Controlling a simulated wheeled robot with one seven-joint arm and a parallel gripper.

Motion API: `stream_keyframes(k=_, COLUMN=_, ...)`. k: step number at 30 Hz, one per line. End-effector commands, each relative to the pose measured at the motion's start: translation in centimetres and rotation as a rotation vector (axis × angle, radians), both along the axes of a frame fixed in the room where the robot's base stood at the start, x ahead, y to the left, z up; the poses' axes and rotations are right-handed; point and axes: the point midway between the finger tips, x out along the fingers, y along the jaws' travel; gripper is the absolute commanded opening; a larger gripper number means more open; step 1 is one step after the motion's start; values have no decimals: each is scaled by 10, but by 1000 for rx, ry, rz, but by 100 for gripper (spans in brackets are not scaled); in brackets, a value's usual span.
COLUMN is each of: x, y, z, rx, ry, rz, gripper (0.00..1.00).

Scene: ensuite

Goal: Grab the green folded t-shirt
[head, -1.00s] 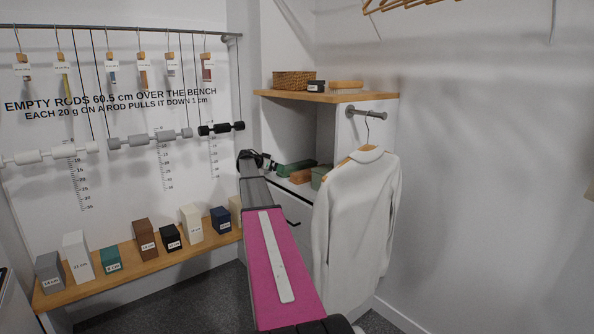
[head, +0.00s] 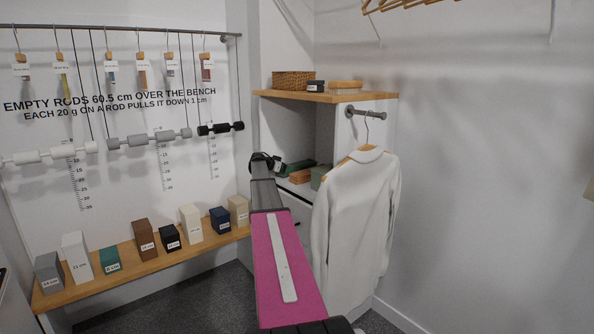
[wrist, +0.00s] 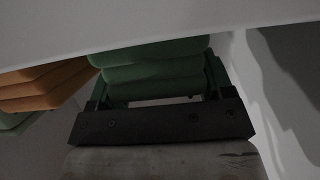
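A green folded t-shirt (wrist: 155,68) lies straight ahead of my gripper (wrist: 158,88) in the wrist view. The gripper's fingers are spread apart, one at each side of the green folds. A gap shows between the folds and the gripper's dark crossbar, and I cannot tell whether the fingers touch the cloth. In the head view, the dark green t-shirt (head: 296,166) lies in the niche below the wooden shelf, just right of my gripper (head: 277,166). The fingertips are small and hard to make out there.
An orange folded stack (wrist: 42,84) sits beside the green one; it also shows in the head view (head: 300,176). A paler green stack (head: 318,176) is further right. A white garment (head: 355,220) hangs close to my arm. The wooden shelf (head: 325,97) is above the niche.

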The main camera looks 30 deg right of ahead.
Motion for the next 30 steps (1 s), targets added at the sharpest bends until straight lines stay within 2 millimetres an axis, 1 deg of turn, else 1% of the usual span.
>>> stream_keyframes(k=2, x=0, y=0, z=0, rx=0, ry=0, rz=0, gripper=47)
stream_keyframes(k=9, x=0, y=0, z=0, rx=0, ry=0, rz=-1, gripper=47)
stream_keyframes(k=14, x=0, y=0, z=6, rx=-1, ry=0, rz=0, gripper=47)
stream_keyframes(k=17, x=0, y=0, z=16, rx=-1, ry=-1, rz=0, gripper=47)
stream_keyframes(k=20, x=0, y=0, z=32, rx=-2, ry=-1, rz=0, gripper=47)
stream_keyframes(k=27, x=0, y=0, z=76, rx=-1, ry=-2, rz=-1, gripper=47)
stream_keyframes(k=30, x=0, y=0, z=91, rx=-1, ry=-1, rz=0, gripper=47)
